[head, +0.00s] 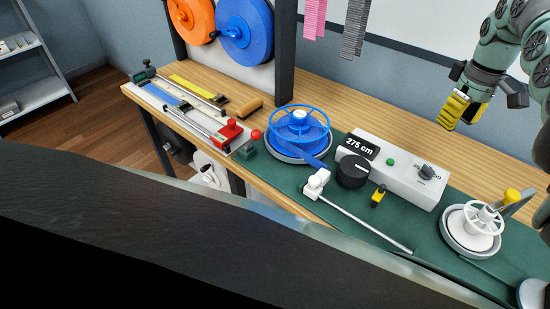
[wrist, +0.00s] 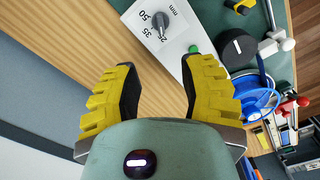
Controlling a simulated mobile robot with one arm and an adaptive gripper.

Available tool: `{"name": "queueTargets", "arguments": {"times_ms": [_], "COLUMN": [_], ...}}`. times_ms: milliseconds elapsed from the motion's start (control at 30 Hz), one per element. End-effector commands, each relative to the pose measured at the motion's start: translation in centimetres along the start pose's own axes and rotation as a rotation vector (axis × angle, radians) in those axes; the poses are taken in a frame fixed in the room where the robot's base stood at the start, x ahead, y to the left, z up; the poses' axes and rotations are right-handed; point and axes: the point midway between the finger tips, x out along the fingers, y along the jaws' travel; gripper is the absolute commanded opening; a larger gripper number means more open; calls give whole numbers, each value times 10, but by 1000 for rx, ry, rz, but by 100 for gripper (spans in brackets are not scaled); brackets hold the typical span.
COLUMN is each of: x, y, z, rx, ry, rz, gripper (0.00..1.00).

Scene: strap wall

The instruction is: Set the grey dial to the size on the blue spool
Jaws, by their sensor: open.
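The grey dial (head: 427,171) sits on the white control box (head: 405,183) on the bench. The wrist view shows the dial (wrist: 160,20) with 25, 35, 50 and mm printed around it; its pointer seems to face near 25, but I cannot be sure. A blue spool (head: 300,115) stands on the bench left of the box, and another blue spool (head: 245,28) hangs on the rack. I can read no size on either. My gripper (head: 463,105) is open and empty, above and apart from the box; its yellow fingers (wrist: 160,70) also show in the wrist view.
The box carries a display reading 275 cm (head: 359,146), a green button (head: 390,161) and a black knob (head: 352,170). A white reel (head: 472,228) stands at the right. A white-headed rod (head: 365,224) lies in front. An orange spool (head: 190,17) hangs at the back.

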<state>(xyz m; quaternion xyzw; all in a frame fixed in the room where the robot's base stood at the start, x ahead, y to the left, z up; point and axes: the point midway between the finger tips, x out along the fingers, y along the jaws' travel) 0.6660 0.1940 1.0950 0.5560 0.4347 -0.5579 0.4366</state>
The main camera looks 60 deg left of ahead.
Motion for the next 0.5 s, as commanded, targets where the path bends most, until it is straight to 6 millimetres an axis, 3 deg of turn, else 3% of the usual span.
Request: {"name": "queueTargets", "arguments": {"times_ms": [167, 500], "x": [17, 82], "y": [-2, -3], "z": [0, -2], "rx": [-2, -4], "ry": [-3, 1], "rz": [-7, -4], "gripper": [41, 41]}}
